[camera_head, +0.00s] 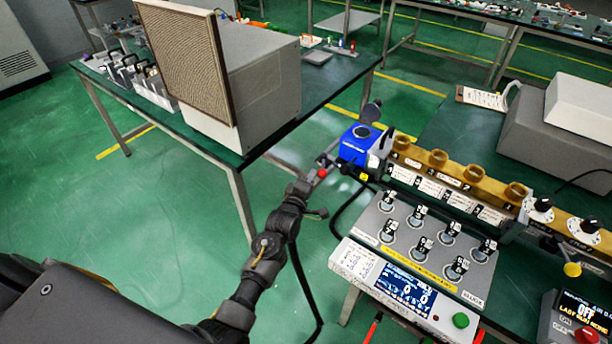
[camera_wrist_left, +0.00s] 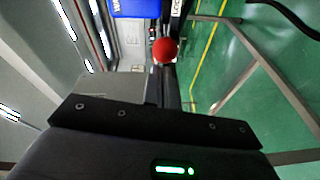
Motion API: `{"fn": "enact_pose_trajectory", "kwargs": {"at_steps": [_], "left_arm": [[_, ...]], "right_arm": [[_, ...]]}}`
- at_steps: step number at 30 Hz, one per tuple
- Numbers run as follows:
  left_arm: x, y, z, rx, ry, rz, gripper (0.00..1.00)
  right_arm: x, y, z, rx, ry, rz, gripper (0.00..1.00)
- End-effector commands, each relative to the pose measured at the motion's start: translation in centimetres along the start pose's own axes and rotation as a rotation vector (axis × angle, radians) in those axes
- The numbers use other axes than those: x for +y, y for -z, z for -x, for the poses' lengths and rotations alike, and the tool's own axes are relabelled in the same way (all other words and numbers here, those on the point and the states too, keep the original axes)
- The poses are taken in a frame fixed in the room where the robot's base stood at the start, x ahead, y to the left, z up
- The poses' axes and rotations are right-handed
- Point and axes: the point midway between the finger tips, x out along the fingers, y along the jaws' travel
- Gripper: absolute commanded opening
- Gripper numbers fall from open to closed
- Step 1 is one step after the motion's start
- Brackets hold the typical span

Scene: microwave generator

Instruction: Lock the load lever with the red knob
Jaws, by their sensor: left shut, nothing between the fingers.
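The red knob (camera_head: 322,173) sits at the end of a short dark lever beside the blue unit (camera_head: 358,146) at the left end of the brass waveguide bench. In the left wrist view the red knob (camera_wrist_left: 165,50) shows as a round ball ahead of the gripper, just below the blue unit (camera_wrist_left: 135,8). My left gripper (camera_head: 308,186) is just to the lower left of the knob in the head view. It is shut and empty. A small gap seems to lie between it and the knob; contact cannot be told. My right gripper is not in view.
A grey panel (camera_head: 365,258) with several switches stands in front of the waveguide (camera_head: 480,183). A yellow knob (camera_head: 364,177) is close to the right of the red knob. A large horn-like grey box (camera_head: 262,75) stands on the left table. Open green floor lies between the tables.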

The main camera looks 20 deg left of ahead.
Motion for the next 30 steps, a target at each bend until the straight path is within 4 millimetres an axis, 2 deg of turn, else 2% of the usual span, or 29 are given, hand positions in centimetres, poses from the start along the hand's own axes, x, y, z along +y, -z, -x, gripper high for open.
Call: {"fn": "enact_pose_trajectory", "kwargs": {"at_steps": [17,20,25,27,30], "left_arm": [[0.1,-0.3,0.0,-0.008,0.001,0.000,0.00],[0.2,0.5,0.2,-0.009,0.000,-0.001,0.00],[0.6,3.1,0.7,-0.015,-0.001,-0.003,0.00],[-0.1,2.5,2.6,-0.018,-0.001,0.001,0.00],[0.0,2.4,4.9,-0.016,-0.002,0.001,0.00]], "right_arm": [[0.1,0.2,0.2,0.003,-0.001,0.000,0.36],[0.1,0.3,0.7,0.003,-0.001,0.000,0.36],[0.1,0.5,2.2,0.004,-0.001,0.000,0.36],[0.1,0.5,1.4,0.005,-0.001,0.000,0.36],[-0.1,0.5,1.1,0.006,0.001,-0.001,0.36]]}}
